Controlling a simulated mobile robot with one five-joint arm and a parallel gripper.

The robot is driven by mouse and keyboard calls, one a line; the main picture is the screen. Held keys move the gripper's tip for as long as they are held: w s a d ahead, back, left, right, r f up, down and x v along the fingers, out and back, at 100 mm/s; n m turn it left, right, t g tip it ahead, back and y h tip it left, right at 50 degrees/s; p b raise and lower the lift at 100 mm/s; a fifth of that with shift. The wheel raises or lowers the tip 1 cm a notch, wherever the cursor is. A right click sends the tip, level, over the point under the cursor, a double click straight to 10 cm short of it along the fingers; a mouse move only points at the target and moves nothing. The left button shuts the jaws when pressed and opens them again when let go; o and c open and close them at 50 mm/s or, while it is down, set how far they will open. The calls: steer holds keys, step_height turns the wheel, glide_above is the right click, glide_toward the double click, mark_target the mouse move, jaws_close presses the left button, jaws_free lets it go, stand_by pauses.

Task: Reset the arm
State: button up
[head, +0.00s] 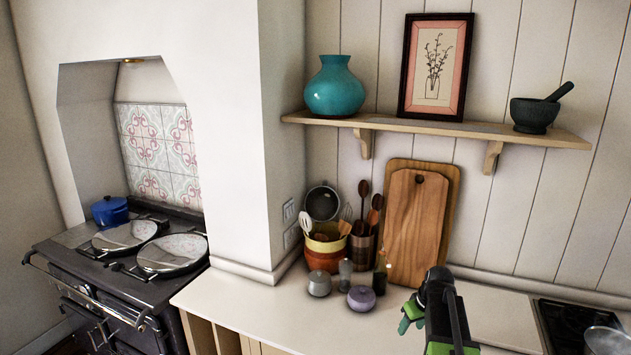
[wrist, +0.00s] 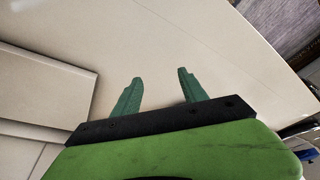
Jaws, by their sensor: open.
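My arm shows in the head view at the lower right, black and green, over the white counter (head: 300,318). My gripper (head: 404,326) is at its left side, with green fingers partly hidden behind the arm. In the wrist view my gripper (wrist: 160,82) has its two green fingers apart with nothing between them. A pale flat surface lies beyond the fingertips.
Near the arm stand a purple lidded pot (head: 361,299), a grey lidded pot (head: 319,284) and wooden cutting boards (head: 414,225). A hob (head: 575,325) with a pan (head: 606,341) is at right. A shelf (head: 440,127) hangs above. The counter's front left is clear.

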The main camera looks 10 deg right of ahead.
steer(key=shift+n+g, duration=0.5)
steer(key=shift+n, duration=0.3)
steer(key=a+f, duration=0.1)
steer(key=a, duration=0.4)
steer(key=a+f+b, duration=0.1)
steer(key=a, duration=0.4)
steer(key=s+a+f, duration=0.1)
steer(key=a, duration=0.4)
steer(key=shift+a+b, duration=0.2)
steer(key=shift+b, duration=0.2)
steer(key=s+a+f+m+g+b, duration=0.1)
steer(key=s+a+f+m+g, duration=0.1)
steer(key=s+a, duration=0.8)
steer(key=shift+s+a+m+h, duration=0.2)
steer(key=shift+s+m+h, duration=0.1)
steer(key=shift+s+m, duration=0.45)
steer(key=shift+c, duration=0.4)
